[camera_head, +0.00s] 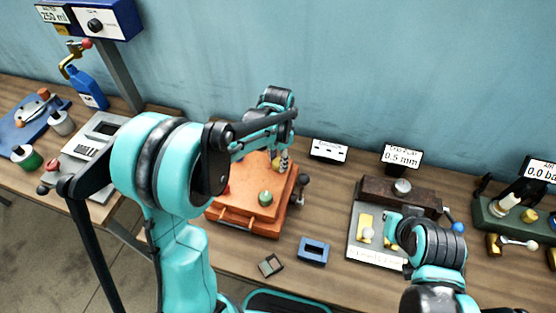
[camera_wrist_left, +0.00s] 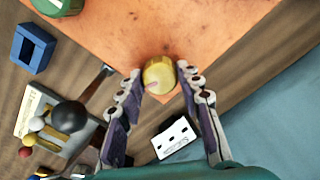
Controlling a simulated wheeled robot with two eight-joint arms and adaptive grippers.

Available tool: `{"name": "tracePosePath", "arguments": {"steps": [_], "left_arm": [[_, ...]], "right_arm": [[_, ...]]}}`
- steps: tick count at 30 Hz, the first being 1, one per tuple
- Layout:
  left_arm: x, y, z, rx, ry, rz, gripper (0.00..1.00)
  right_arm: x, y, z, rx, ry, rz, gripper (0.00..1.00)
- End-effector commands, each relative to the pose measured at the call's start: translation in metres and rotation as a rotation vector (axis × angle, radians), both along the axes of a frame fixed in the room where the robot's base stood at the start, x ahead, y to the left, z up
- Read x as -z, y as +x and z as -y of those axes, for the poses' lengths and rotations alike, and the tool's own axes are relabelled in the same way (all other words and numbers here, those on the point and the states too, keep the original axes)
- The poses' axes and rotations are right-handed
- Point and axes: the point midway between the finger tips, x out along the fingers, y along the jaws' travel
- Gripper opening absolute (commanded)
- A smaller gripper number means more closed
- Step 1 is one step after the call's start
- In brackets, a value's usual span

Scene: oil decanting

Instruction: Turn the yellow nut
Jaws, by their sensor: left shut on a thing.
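The yellow nut (camera_wrist_left: 159,75) is a round yellow cap with a small pinkish mark, near the edge of the orange box top (camera_wrist_left: 110,35) in the left wrist view. My left gripper (camera_wrist_left: 161,78) has its two fingers on either side of the nut, closed on it. In the head view, the left gripper (camera_head: 283,163) reaches down onto the back right part of the orange box (camera_head: 235,215); the nut is mostly hidden there. My right arm is at the lower right, by the gauge board (camera_head: 370,250); whether its gripper is open does not show.
A green knob (camera_head: 265,198) stands on the orange box, and a dark ball lever (camera_head: 301,179) sticks out at its right. A blue block (camera_head: 313,251) and a small grey block (camera_head: 270,265) lie in front. A display (camera_head: 402,157) reading 0.5 mm stands behind the gauge board.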

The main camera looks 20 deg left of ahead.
Motion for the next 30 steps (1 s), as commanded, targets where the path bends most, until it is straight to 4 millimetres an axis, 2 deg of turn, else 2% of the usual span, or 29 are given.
{"name": "tracePosePath", "arguments": {"steps": [9,23,24,26,30], "left_arm": [[-0.0006,0.0008,-0.0001,0.093,0.0,0.001,0.06],[-0.0006,0.0008,-0.0001,0.105,0.0,0.001,0.06],[-0.0006,0.0008,-0.0001,0.105,0.001,0.002,0.4],[-0.0006,0.0007,-0.0001,0.105,0.0,0.001,0.56],[-0.0004,0.0004,-0.0001,0.105,0.0,0.001,0.56]], "right_arm": [[0.0009,0.0,0.0,0.0,0.0,0.0,0.0],[0.0009,0.0,0.0,0.0,0.0,0.0,0.0],[0.0009,0.0,0.0,0.0,0.0,0.0,0.0],[0.0009,0.0,0.0,0.0,0.0,0.0,0.0],[0.0009,0.0,0.0,0.0,0.0,0.0,0.0]]}}
